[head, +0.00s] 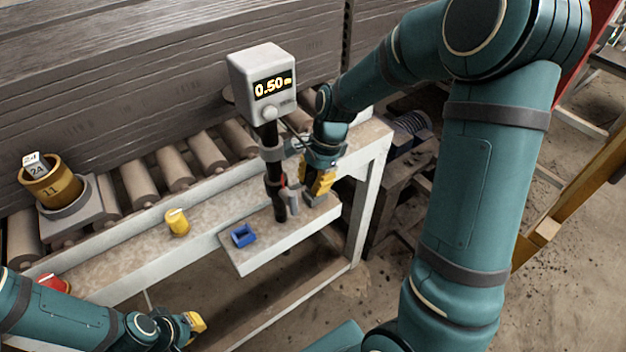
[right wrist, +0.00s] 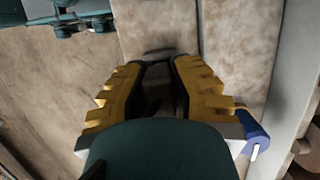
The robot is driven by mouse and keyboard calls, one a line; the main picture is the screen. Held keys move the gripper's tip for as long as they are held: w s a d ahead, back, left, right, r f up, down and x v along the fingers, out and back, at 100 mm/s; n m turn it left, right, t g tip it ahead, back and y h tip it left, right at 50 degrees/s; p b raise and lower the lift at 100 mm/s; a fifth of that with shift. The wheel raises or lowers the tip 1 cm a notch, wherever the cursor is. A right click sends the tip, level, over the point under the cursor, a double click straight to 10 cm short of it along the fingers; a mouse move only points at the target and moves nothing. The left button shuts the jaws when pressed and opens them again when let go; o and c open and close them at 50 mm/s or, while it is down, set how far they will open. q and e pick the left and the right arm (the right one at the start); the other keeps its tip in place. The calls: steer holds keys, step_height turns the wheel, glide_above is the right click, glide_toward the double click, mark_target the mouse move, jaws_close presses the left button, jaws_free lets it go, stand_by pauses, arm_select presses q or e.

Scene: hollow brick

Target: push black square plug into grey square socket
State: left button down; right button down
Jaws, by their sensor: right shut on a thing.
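My right gripper (head: 318,190) has yellow fingers and points down at the right end of the pale bench, right beside the black post. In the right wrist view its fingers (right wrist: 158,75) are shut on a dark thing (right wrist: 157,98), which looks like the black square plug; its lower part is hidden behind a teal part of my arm. A grey square socket cannot be made out clearly in either view. My left gripper (head: 195,325) is at the lower left, in front of the bench and away from the objects; its opening cannot be told.
The black post (head: 274,172) carries a grey display box (head: 262,80) reading 0.50.

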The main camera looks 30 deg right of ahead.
steer(key=shift+f, duration=0.15)
steer(key=c, duration=0.9)
jaws_free()
steer(key=v, duration=1.2)
